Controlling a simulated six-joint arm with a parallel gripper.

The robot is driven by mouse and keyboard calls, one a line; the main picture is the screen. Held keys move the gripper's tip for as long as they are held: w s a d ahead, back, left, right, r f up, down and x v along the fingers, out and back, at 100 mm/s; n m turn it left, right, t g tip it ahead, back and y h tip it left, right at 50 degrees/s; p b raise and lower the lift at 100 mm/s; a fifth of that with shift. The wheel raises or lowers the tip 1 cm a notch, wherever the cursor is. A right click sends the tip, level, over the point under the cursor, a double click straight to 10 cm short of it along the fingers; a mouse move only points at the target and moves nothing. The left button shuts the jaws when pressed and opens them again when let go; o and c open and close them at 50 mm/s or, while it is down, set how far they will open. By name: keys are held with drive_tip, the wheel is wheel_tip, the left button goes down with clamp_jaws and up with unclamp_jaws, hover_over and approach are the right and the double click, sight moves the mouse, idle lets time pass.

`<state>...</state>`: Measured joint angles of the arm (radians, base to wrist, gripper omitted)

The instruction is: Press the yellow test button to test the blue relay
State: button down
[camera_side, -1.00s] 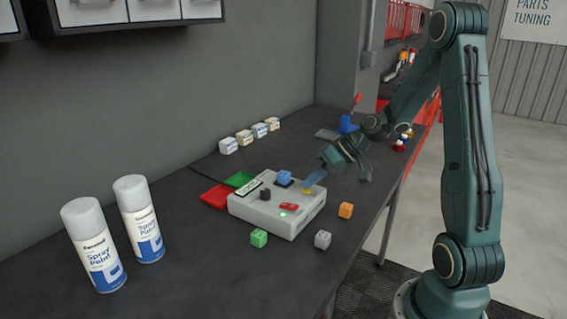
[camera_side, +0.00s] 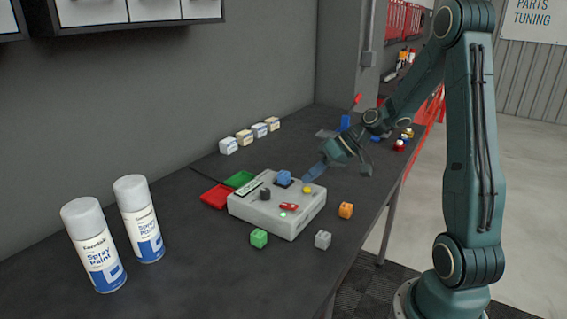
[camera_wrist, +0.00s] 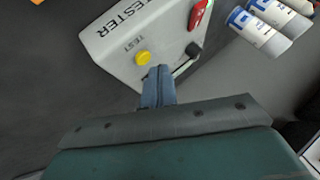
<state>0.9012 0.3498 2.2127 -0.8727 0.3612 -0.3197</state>
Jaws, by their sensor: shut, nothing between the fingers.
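The grey tester box (camera_side: 250,209) stands on the dark bench. The yellow test button (camera_side: 307,190) is on its top, and in the wrist view the button (camera_wrist: 142,58) sits beside the word TEST. The blue relay (camera_side: 284,177) is seated on the box, left of and behind the button in the side view. It appears hidden behind my fingers in the wrist view. My gripper (camera_side: 306,179), with blue fingers, is shut and empty just above the button, apart from it. Its fingertips (camera_wrist: 159,70) show beside the button in the wrist view.
A red switch (camera_side: 289,207) and black knob (camera_side: 265,194) are on the box. Green (camera_side: 259,239), grey (camera_side: 322,240) and orange (camera_side: 346,210) blocks lie in front. Red (camera_side: 214,197) and green (camera_side: 238,179) trays lie behind. Spray cans (camera_side: 93,246) stand at left.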

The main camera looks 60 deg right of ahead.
drive_tip(key=shift+r, duration=0.1)
drive_tip(key=shift+r, duration=2.45)
drive_tip(key=s+a+r+n+g+h, duration=0.1)
drive_tip(key=s+a+r+h, duration=0.15)
drive_tip(key=a, duration=0.35)
drive_tip(key=s+a+r+n+g+h, duration=0.1)
drive_tip(key=s+a+r, duration=0.1)
drive_tip(key=s+a, duration=0.3)
drive_tip(key=s+a+r+h, duration=0.2)
drive_tip(key=s+a, duration=0.2)
drive_tip(key=s, duration=0.7)
